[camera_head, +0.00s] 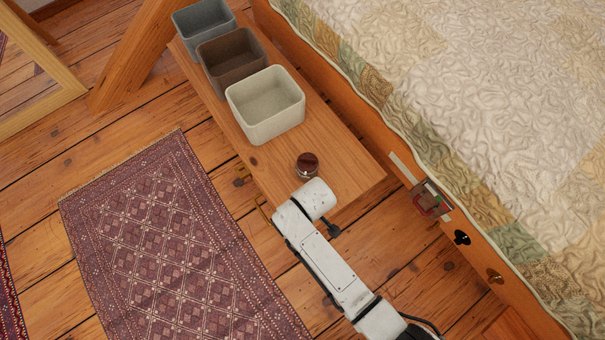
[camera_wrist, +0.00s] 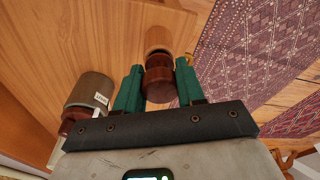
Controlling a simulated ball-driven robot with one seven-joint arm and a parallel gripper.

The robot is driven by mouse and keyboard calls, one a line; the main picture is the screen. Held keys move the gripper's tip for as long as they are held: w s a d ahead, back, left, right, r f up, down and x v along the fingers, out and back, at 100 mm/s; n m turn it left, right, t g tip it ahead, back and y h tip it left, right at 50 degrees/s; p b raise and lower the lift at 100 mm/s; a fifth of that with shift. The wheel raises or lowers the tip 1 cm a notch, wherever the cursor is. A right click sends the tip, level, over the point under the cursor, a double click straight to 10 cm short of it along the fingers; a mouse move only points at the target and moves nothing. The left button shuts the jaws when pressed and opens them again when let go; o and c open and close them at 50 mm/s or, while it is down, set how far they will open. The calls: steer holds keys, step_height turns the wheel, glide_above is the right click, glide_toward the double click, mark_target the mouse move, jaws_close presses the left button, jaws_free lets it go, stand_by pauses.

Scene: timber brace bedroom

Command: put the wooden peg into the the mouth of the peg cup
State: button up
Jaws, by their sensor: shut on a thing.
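In the wrist view my gripper (camera_wrist: 158,66) has its two green fingers shut on the wooden peg (camera_wrist: 160,82), a dark reddish-brown turned piece. A lighter wood part (camera_wrist: 158,39) shows beyond the dark part; I cannot tell whether it is part of the peg or separate. Left of the fingers is a grey-brown cylinder (camera_wrist: 91,90) with a white label and a dark reddish end; I cannot tell whether it is the peg cup. In the head view a small round dark-topped thing (camera_head: 308,163) sits on the bench beside my wrist. My fingers are hidden there.
Cream (camera_head: 265,105), brown (camera_head: 232,62) and grey (camera_head: 203,20) bins stand in a row on the wooden bench (camera_head: 345,165). The bed (camera_head: 470,90) is to the right, with small things at its side rail. A patterned rug (camera_head: 170,240) lies left of the bench.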

steer(key=o, duration=1.1)
steer(key=r+p, duration=0.1)
steer(key=r, duration=0.2)
steer(key=d+r+p, duration=0.1)
steer(key=r, duration=0.3)
steer(key=r+p, duration=0.1)
steer(key=r, duration=0.2)
steer(key=shift+s+d+r+p, duration=0.15)
steer(key=shift+s+r+p, duration=0.2)
steer(key=shift+s+p, duration=0.05)
